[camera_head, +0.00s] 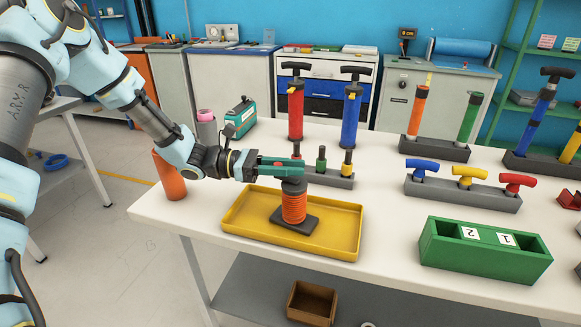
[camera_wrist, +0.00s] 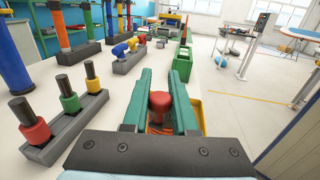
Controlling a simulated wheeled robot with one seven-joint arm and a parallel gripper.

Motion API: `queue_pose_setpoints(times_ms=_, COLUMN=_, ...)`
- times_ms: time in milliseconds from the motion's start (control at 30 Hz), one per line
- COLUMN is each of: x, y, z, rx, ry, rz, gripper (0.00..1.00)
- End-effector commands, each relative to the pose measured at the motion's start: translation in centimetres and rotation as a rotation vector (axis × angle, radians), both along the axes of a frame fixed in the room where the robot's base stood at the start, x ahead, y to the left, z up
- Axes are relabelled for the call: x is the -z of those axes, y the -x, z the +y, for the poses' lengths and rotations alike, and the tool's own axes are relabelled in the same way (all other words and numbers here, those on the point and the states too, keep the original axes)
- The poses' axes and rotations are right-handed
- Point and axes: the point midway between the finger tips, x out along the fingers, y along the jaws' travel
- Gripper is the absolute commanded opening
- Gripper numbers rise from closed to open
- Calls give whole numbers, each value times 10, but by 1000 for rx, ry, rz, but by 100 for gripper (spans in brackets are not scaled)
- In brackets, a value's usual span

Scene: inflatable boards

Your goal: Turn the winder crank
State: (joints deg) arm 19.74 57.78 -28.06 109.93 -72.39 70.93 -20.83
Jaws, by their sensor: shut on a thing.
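The winder stands in the yellow tray (camera_head: 350,235) on the white table. It has an orange coil (camera_head: 293,207) on a dark base (camera_head: 292,223) and a dark top (camera_head: 293,186). My gripper (camera_head: 298,164), with green fingers, reaches in from the left just above the dark top. In the wrist view a red knob (camera_wrist: 160,102), apparently the crank's handle, sits between the two fingers, and they are shut on it. The crank arm is mostly hidden by my gripper. Part of the orange coil shows below the knob.
Behind my gripper is a grey rack (camera_head: 328,178) with red, green and yellow collared pegs. Red (camera_head: 296,108) and blue (camera_head: 351,115) pumps stand farther back. A green box (camera_head: 484,250) is at the right. An orange cylinder (camera_head: 169,178) stands at the table's left edge.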

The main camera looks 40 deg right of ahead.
Motion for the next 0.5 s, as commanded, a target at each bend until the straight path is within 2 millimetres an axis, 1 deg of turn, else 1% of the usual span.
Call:
queue_pose_setpoints(times_ms=467, x=-1, y=1, z=0, rx=17, ry=1, rz=1, gripper=0)
queue_pose_setpoints(times_ms=500, x=-1, y=1, z=0, rx=16, ry=1, rz=1, gripper=30)
